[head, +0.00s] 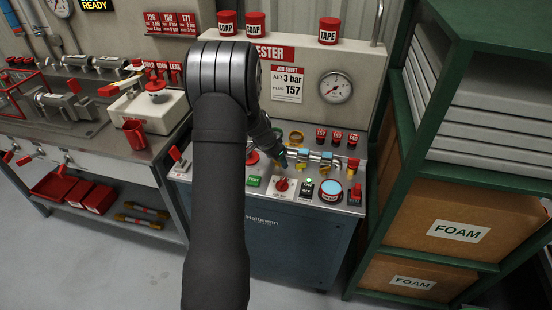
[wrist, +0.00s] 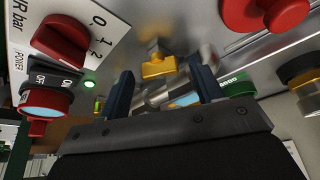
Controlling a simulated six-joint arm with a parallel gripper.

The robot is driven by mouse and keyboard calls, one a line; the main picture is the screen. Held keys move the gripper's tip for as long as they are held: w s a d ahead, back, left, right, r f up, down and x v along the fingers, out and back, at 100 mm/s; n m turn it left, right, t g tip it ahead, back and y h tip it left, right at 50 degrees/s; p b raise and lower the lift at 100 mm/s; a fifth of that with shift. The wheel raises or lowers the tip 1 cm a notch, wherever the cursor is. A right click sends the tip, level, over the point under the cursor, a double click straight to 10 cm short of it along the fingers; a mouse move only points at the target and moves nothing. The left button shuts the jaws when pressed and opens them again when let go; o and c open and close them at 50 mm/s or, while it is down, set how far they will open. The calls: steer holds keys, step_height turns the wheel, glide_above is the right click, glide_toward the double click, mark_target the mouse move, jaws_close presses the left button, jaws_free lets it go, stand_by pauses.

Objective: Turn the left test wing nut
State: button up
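The left test wing nut (wrist: 158,66) is yellow and sits on the metal panel, in the upper middle of the wrist view. My gripper (wrist: 160,70) is open, with one dark blue finger on each side of the nut in the picture. I cannot tell whether either finger touches it. A shiny metal cylinder (wrist: 165,95) also shows between the fingers. In the head view, my gripper (head: 281,158) is low over the tester panel at the left end of the metal cylinders, and hides much of that spot. Another yellow wing nut (head: 327,170) shows farther right.
Close by are the red air knob (wrist: 62,38), the power switch (wrist: 52,75), a red mushroom button (wrist: 262,12) and a green ring (wrist: 238,86). A green shelf rack with foam boxes (head: 455,228) stands right of the tester. A workbench (head: 95,150) stands left.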

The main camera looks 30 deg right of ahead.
steer(key=shift+r, duration=0.1)
steer(key=v, duration=1.7)
steer(key=shift+a, duration=0.2)
steer(key=shift+s+r, duration=0.15)
steer(key=shift+r, duration=2.4)
stand_by(3.2)
